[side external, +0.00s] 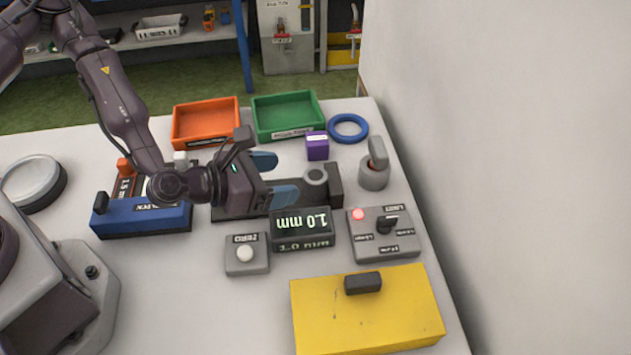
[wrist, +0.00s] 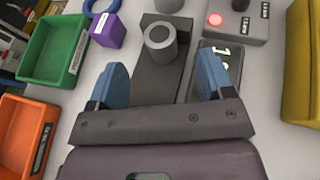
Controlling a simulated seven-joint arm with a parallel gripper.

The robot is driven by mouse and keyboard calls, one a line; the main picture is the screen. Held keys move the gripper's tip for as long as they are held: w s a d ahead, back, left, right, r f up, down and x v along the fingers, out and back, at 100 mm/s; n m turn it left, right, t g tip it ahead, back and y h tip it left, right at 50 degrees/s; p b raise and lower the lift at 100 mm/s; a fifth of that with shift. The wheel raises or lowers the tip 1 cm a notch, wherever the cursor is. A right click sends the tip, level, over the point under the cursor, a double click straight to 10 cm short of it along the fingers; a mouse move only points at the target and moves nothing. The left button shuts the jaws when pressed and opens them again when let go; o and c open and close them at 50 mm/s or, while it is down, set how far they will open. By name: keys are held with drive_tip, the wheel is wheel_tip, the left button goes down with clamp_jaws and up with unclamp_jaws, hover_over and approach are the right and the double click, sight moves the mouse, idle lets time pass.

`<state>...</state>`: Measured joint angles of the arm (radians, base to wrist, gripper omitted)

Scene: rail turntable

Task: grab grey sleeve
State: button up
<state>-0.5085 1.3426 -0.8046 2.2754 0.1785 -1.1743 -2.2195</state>
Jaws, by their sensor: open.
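The grey sleeve (side external: 316,177) is a short upright hollow cylinder at the right end of a dark rail fixture, beside its dark end block (side external: 335,185). In the wrist view the sleeve (wrist: 160,40) stands ahead of my gripper, roughly midway between the lines of the two fingers. My gripper (side external: 276,178) is open, with blue fingertips pointing right toward the sleeve. In the wrist view the fingers (wrist: 160,78) are wide apart with nothing held between them. The sleeve appears just beyond the fingertips; whether they touch it cannot be told.
A display reading 1.0 mm (side external: 302,229) stands close to the near finger. A zero button box (side external: 246,254), a switch box (side external: 384,234) and a yellow case (side external: 367,313) lie nearer. Orange (side external: 206,122) and green (side external: 288,115) trays, a purple block (side external: 317,147) and a blue ring (side external: 348,127) lie behind.

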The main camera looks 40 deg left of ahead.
sight(311, 177)
drive_tip(key=x, duration=0.6)
drive_tip(key=shift+w+f, duration=0.2)
drive_tip(key=shift+f, duration=0.3)
